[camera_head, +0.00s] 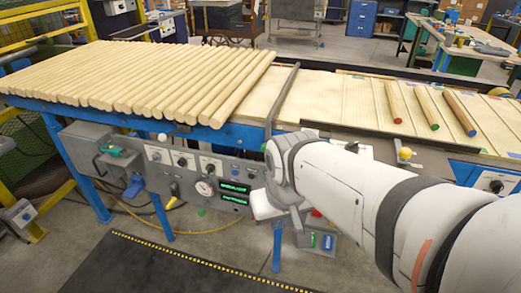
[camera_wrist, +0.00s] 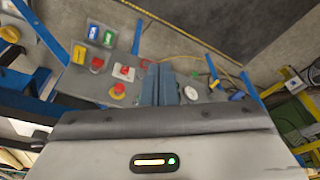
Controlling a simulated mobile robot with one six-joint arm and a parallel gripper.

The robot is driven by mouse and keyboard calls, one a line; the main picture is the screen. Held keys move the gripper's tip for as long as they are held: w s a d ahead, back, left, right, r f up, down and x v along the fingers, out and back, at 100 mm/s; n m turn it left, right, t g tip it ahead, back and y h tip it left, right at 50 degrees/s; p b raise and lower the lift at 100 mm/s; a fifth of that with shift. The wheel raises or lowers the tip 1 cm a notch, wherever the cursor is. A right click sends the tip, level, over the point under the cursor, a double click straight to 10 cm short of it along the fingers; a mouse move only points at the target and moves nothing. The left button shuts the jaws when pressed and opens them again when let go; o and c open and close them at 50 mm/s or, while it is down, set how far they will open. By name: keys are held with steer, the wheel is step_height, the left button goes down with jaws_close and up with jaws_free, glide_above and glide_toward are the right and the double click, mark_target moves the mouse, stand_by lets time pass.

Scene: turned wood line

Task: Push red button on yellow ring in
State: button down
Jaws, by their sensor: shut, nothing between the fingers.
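The red button on a yellow ring (camera_wrist: 118,89) sits on the grey control panel (camera_wrist: 84,87) in the wrist view, left of my fingers. My gripper (camera_wrist: 160,68) is shut and empty, its blue-grey fingers together over the panel. The fingers are beside the button in the picture, apart from it; the gap in depth cannot be told. In the head view my white arm and wrist hide my fingertips and this button.
Close to the button are a red switch on a white plate (camera_wrist: 124,72), another red control (camera_wrist: 97,64), a green switch (camera_wrist: 93,32) and a blue switch (camera_wrist: 108,38). A round white gauge (camera_wrist: 190,93) lies right of my fingers. Wooden rods (camera_head: 150,80) lie on the line above.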

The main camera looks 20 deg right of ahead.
steer(key=w+d+f+n+t+h+b, duration=0.4)
steer(key=w+d+f+n+t+b, duration=0.45)
steer(key=w+d+f+b, duration=0.9)
steer(key=s+f+n+t+y+b, duration=0.5)
steer(key=f+n+b, duration=0.4)
steer(key=b, duration=0.8)
steer(key=a+n+t+y, duration=0.1)
steer(key=n+y, duration=0.1)
steer(key=n, duration=0.1)
steer(key=shift+y, duration=0.4)
steer(key=shift+f+t, duration=0.1)
steer(key=shift+t, duration=0.15)
